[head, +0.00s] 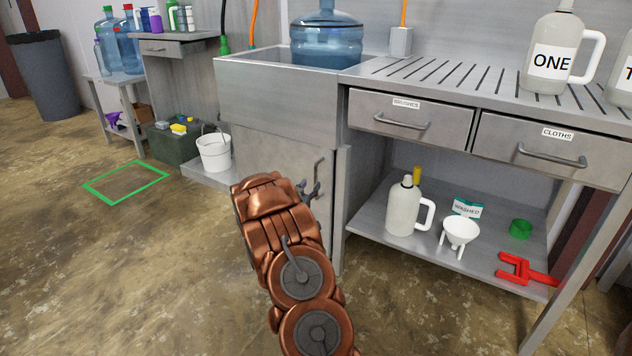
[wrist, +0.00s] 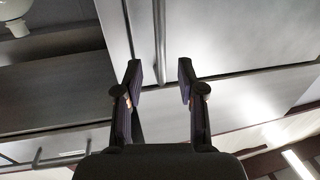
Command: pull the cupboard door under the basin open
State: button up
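The grey cupboard door (head: 270,155) is under the basin (head: 275,95) and looks shut. My arm hides its lower part. Its upright bar handle (head: 320,167) is near the door's right edge. My gripper (head: 308,187) is at the handle, largely hidden behind my own wrist. In the wrist view my gripper (wrist: 160,76) is open, with its two fingers apart. The handle (wrist: 160,35) lines up with the gap between the fingertips. It shows just beyond them, and I see no finger closed on it.
A shelf (head: 365,225) right of the cupboard holds a jug (head: 403,208), a funnel (head: 460,232) and a red tool (head: 525,270). Two drawers (head: 400,120) are above. A white bucket (head: 213,152) stands left of the cupboard. The floor in front is clear.

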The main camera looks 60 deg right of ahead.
aim_at(315, 178)
jog(key=shift+b+x, duration=0.75)
jog(key=shift+x, duration=2.4)
grip_shut()
